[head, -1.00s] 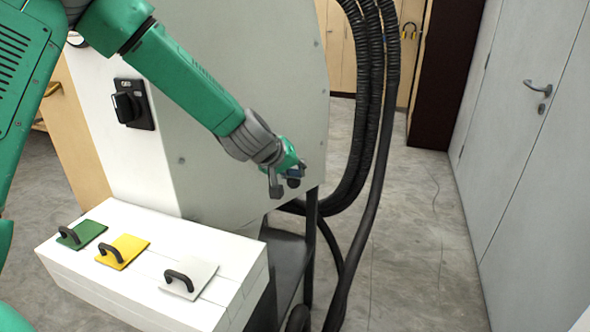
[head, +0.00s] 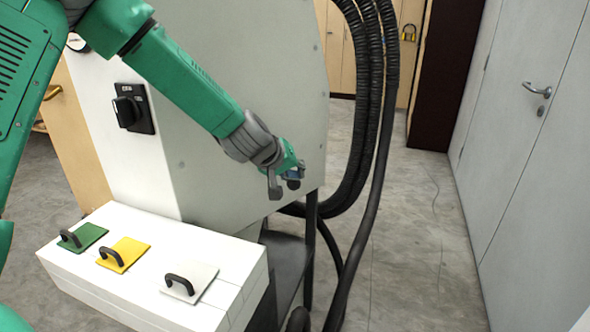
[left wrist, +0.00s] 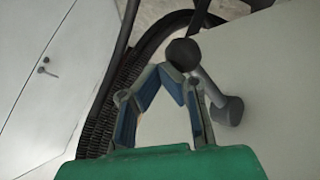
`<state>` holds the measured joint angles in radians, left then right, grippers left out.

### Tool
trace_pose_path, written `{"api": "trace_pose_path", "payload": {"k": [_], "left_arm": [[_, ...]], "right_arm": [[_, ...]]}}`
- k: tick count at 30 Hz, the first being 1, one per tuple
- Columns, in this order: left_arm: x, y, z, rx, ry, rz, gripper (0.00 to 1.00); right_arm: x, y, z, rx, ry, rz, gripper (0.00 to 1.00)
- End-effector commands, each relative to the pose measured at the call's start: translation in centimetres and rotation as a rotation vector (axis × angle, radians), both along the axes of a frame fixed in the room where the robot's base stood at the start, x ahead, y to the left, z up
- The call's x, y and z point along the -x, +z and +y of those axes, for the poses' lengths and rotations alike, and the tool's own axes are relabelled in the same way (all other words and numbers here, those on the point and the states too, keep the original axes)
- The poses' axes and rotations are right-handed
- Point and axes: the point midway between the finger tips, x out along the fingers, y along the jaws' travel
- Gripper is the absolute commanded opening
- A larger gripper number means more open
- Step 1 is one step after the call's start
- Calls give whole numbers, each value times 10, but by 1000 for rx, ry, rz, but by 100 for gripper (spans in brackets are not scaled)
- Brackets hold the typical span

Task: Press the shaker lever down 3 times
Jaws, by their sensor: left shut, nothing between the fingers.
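The shaker lever (left wrist: 213,89) is a grey rod with a dark round knob (left wrist: 183,53) and a thick grey end at the pale machine panel (left wrist: 265,90). In the head view the lever (head: 274,187) stands out near the panel's lower right edge, with its knob (head: 293,184) beside my gripper. My left gripper (head: 297,172) reaches down to it from the upper left. In the left wrist view its blue-grey fingers (left wrist: 172,70) are closed together, empty, with their tips right at the knob. I cannot tell whether they touch it. My right gripper is out of view.
Thick black hoses (head: 366,110) hang just right of the gripper. A white box (head: 228,262) with green, yellow and white handled plates stands at the lower left. A black rotary switch (head: 128,108) is on the machine's side. The floor on the right is clear.

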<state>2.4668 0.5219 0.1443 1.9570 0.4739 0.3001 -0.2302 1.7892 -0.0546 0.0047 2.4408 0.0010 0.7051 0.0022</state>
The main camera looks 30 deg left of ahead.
Motion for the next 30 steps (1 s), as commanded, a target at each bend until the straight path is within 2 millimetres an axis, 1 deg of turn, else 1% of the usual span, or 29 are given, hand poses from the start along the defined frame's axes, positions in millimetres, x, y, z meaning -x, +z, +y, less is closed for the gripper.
{"api": "trace_pose_path", "payload": {"k": [1,16,30], "left_arm": [[0,6,2,0,2,0,0],[0,35,8,1,2,-1,0],[0,39,8,0,1,-1,0]], "right_arm": [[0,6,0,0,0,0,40],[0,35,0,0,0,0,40],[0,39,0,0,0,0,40]]}}
